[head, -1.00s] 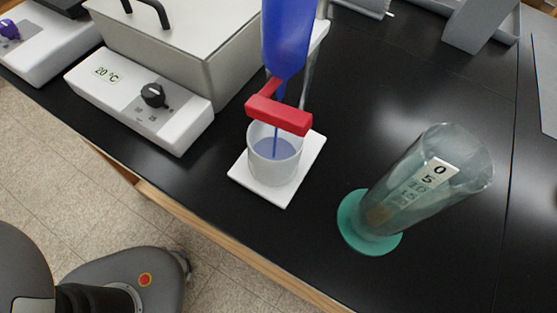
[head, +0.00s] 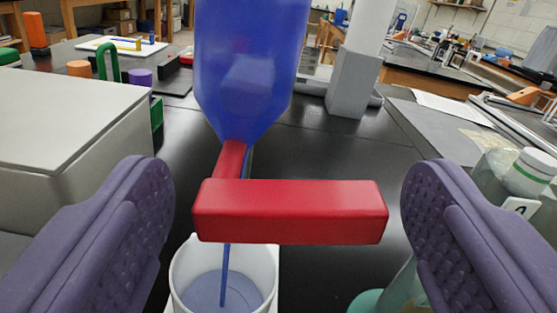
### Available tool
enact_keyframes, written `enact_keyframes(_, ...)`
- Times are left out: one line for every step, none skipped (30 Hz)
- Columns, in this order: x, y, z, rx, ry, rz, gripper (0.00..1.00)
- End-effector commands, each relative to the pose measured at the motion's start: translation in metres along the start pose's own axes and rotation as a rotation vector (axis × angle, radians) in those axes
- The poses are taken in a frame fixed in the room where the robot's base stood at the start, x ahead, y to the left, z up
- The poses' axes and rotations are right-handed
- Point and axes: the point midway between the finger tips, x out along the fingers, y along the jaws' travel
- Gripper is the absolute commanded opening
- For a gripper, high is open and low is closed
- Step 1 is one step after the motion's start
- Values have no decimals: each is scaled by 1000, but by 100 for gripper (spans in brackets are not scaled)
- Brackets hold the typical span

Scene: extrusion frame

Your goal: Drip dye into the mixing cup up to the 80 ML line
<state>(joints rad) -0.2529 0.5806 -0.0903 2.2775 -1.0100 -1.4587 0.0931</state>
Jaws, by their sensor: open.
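A blue dye reservoir (head: 252,65) hangs in the middle of the head view, narrowing down to a red lever valve (head: 290,212). The red lever lies crosswise, reaching to the right. A thin blue stream (head: 225,275) runs from below the valve into the white mixing cup (head: 183,268). Blue liquid covers the inside of the cup; its graduation lines cannot be read from here. My gripper (head: 287,225) has its purple pads wide apart, one on each side of the red lever, touching neither end. The cup's lower part is out of the picture.
A grey-white box-shaped bath (head: 75,135) stands close on the left. A clear cylinder with a green foot (head: 365,302) stands at the right, partly hidden behind the right pad. A grey post (head: 355,80) rises behind. Black bench top is free between them.

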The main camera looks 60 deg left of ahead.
Motion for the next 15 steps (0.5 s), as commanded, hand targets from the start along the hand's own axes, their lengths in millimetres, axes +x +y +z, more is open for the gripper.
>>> enact_keyframes(1, 0, 0, 0, 0, 0, 84)
enact_keyframes(1, 0, 0, 0, 0, 0, 84)
enact_keyframes(1, 0, 0, 0, 0, 0, 84)
enact_keyframes(1, 0, 0, 0, 0, 0, 84)
enact_keyframes(1, 0, 0, 0, 0, 0, 84)
enact_keyframes(1, 0, 0, 0, 0, 0, 84)
enact_keyframes(1, 0, 0, 0, 0, 0, 79)
enact_keyframes(1, 0, 0, 0, 0, 0, 73)
enact_keyframes(1, 0, 0, 0, 0, 1, 63)
enact_keyframes(1, 0, 0, 0, 0, 1, 56)
enact_keyframes(1, 0, 0, -1, 0, 1, 50)
enact_keyframes(1, 0, 0, -1, 0, 1, 40)
enact_keyframes(1, 0, 0, -1, 0, 1, 34)
enact_keyframes(1, 0, 0, -1, 0, 1, 28)
enact_keyframes(1, 0, 0, -1, 0, 1, 28)
